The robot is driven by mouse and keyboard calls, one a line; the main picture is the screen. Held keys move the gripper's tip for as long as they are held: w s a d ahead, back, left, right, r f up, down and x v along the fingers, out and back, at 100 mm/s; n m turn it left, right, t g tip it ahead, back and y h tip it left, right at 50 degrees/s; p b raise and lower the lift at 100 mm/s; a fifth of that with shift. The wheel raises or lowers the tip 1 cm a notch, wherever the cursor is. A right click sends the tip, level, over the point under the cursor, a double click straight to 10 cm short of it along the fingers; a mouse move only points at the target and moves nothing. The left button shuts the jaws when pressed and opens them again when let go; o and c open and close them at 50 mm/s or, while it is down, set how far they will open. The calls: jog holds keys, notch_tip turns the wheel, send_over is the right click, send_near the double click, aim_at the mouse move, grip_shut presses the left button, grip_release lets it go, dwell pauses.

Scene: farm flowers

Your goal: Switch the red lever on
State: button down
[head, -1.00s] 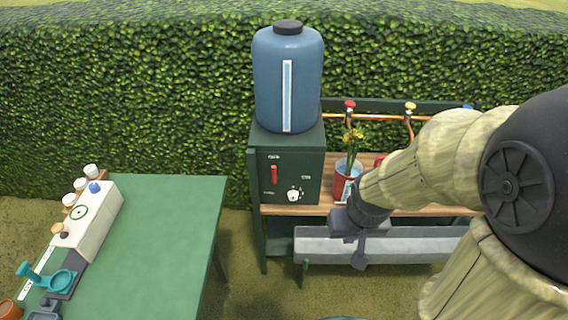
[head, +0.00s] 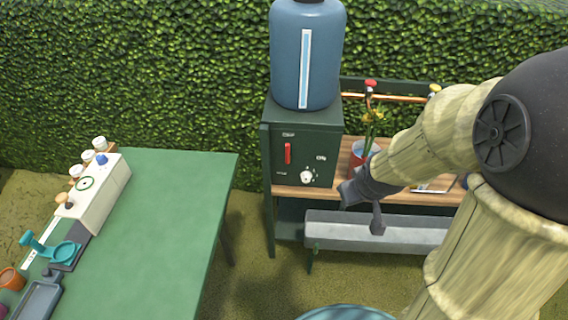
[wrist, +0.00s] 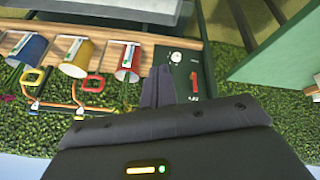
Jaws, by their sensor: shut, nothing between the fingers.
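The red lever (head: 288,153) stands upright on the front of a dark green box (head: 325,130) under a blue tank. The small labels near it are too blurred to read. In the wrist view the red lever (wrist: 194,83) shows just right of my gripper (wrist: 163,72), with the white knob (wrist: 177,57) close by. My gripper's fingers are shut together and empty, pointing towards the bench. They are apart from the lever as far as I can tell. In the head view my gripper is right of the box, in front of the bench.
The blue tank (head: 305,60) sits on the box. Coloured pots (wrist: 75,57) stand beside it on the wooden shelf, under copper pipes. A grey trough (head: 330,228) is below. A green table (head: 170,220) with small tools stands at the left; a hedge is behind.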

jog(key=w+a+f+n+t+y+b, duration=0.1)
jog(key=w+a+f+n+t+b, duration=0.2)
jog(key=w+f+n+b, duration=0.3)
jog(key=w+a+f+n+t+y+b, duration=0.2)
jog(key=w+a+f+n+t+b, duration=0.25)
jog(key=w, duration=0.45)
jog(key=n+t+y+b, duration=0.3)
jog(key=n+y+b, duration=0.2)
jog(key=n+b, duration=0.6)
send_near(288, 152)
jog(key=s+m+b, duration=0.2)
jog(key=shift+w+a+r+y, duration=0.15)
jog(key=shift+a+r+y, duration=0.1)
jog(key=shift+a+y, duration=0.25)
jog(key=shift+a, duration=0.1)
jog(key=shift+x, duration=5)
jog(key=shift+w+f+b, duration=0.1)
jog(key=shift+f+b, duration=0.15)
jog(key=shift+b, duration=0.1)
